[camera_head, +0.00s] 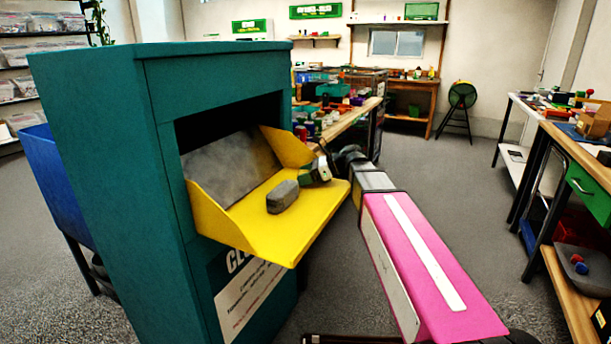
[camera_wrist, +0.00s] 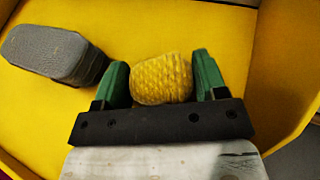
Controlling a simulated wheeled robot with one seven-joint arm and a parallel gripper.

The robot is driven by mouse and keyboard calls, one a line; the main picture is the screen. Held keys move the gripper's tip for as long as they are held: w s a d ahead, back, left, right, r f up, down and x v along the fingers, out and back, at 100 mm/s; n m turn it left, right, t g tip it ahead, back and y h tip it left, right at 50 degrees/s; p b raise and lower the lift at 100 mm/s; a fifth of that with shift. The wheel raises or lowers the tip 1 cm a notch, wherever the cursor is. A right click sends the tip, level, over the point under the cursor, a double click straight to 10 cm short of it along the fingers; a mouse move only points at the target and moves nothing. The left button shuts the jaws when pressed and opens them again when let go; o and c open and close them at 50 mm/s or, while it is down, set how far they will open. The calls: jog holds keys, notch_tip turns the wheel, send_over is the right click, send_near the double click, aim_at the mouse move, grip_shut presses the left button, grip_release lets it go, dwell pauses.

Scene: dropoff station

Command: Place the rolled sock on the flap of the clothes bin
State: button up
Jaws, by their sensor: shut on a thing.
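A yellow, knit-textured rolled sock (camera_wrist: 162,79) sits between the green fingers of my gripper (camera_wrist: 162,82). My gripper is shut on it. In the head view my gripper (camera_head: 316,172) is over the right rear part of the open yellow flap (camera_head: 318,207) of the clothes bin (camera_head: 101,139). The sock is hard to make out there against the yellow flap. In the wrist view the flap (camera_wrist: 215,25) fills the background behind the sock. I cannot tell whether the sock touches the flap.
A grey rounded block-like item (camera_head: 283,197) lies on the flap left of my gripper, also in the wrist view (camera_wrist: 50,54). The flap has raised yellow side walls. A blue bin (camera_head: 62,180) stands left of the clothes bin. Workbenches (camera_head: 568,150) stand right, with open floor between.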

jog(key=shift+f, duration=0.15)
jog(key=o, duration=0.6)
jog(key=shift+o, duration=0.2)
jog(key=shift+w+d, duration=0.2)
jog(key=shift+d+r, duration=0.1)
jog(key=shift+r, duration=0.15)
jog(key=v, duration=1.1)
jog(key=shift+d+r, duration=0.15)
jog(key=shift+d, duration=0.25)
